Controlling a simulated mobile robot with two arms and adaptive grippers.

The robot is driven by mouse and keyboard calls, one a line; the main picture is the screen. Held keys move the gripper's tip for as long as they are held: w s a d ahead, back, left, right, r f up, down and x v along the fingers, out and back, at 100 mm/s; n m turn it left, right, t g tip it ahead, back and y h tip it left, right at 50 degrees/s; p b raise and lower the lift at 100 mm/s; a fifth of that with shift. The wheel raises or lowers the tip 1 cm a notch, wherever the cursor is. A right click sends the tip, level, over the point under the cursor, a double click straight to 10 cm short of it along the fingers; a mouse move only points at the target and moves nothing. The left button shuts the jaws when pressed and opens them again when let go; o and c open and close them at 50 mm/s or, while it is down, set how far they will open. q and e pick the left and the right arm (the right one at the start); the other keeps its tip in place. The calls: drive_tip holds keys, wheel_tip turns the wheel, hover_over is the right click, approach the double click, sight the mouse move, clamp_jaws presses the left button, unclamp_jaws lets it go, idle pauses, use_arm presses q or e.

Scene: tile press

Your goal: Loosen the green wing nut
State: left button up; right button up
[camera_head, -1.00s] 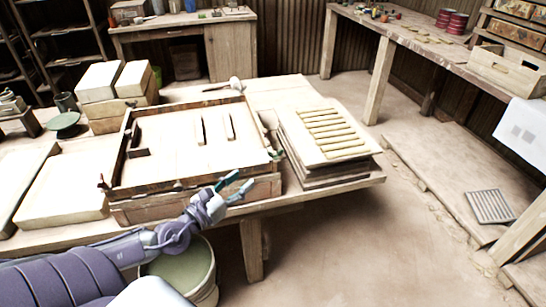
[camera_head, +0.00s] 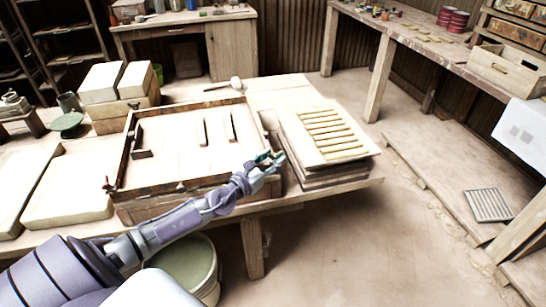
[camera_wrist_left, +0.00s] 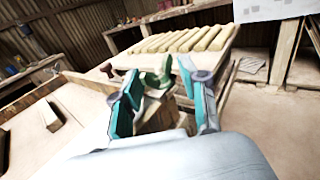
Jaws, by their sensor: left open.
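The green wing nut (camera_wrist_left: 158,78) shows in the left wrist view at the corner of the wooden press frame, between my fingers and beyond their tips as far as I can tell. In the head view it is hard to separate from my teal fingertips. My left gripper (camera_head: 270,160) is open at the frame's right front corner; its two teal fingers (camera_wrist_left: 160,72) stand apart on either side of the nut in the wrist view. I cannot tell whether they touch it. The press frame (camera_head: 160,189) lies on the workbench. My right gripper is out of view.
A stack of boards with several pale strips (camera_head: 330,135) stands right of the frame. A dark red knob (camera_wrist_left: 107,70) shows left of the green nut. A bucket (camera_head: 195,265) stands under the bench's front edge. White blocks (camera_head: 118,80) sit at back left.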

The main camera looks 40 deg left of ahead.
use_arm(q)
drive_tip(key=shift+w, duration=0.25)
clamp_jaws()
drive_tip(key=shift+r, duration=0.1)
